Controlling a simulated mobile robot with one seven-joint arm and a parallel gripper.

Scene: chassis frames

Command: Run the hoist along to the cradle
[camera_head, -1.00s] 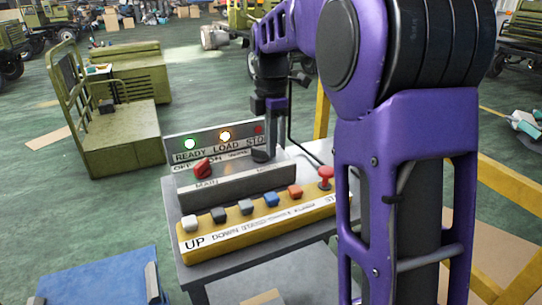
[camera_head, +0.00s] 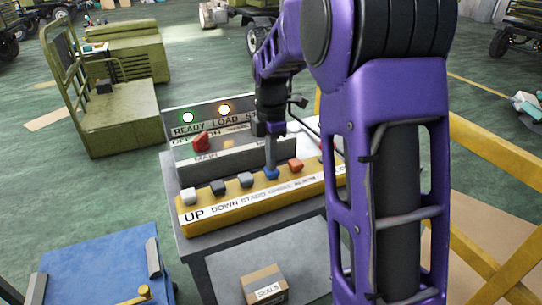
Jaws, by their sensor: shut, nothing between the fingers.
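A yellow button box (camera_head: 238,209) on the grey control stand carries a row of buttons. From the left they are white (camera_head: 188,197), dark (camera_head: 218,187), grey (camera_head: 246,180), blue (camera_head: 271,175) and orange-red (camera_head: 296,166). The label reads UP and DOWN at the left; the rest is too small to read surely. My gripper (camera_head: 271,168) is shut and empty, pointing down with its tips at the blue button; I cannot tell whether it is pressed. The hoist and cradle are not identifiable here.
A blue cart (camera_head: 90,270) stands front left, an olive cart (camera_head: 122,125) behind, yellow rails (camera_head: 490,160) right. A carton (camera_head: 264,286) sits below the panel.

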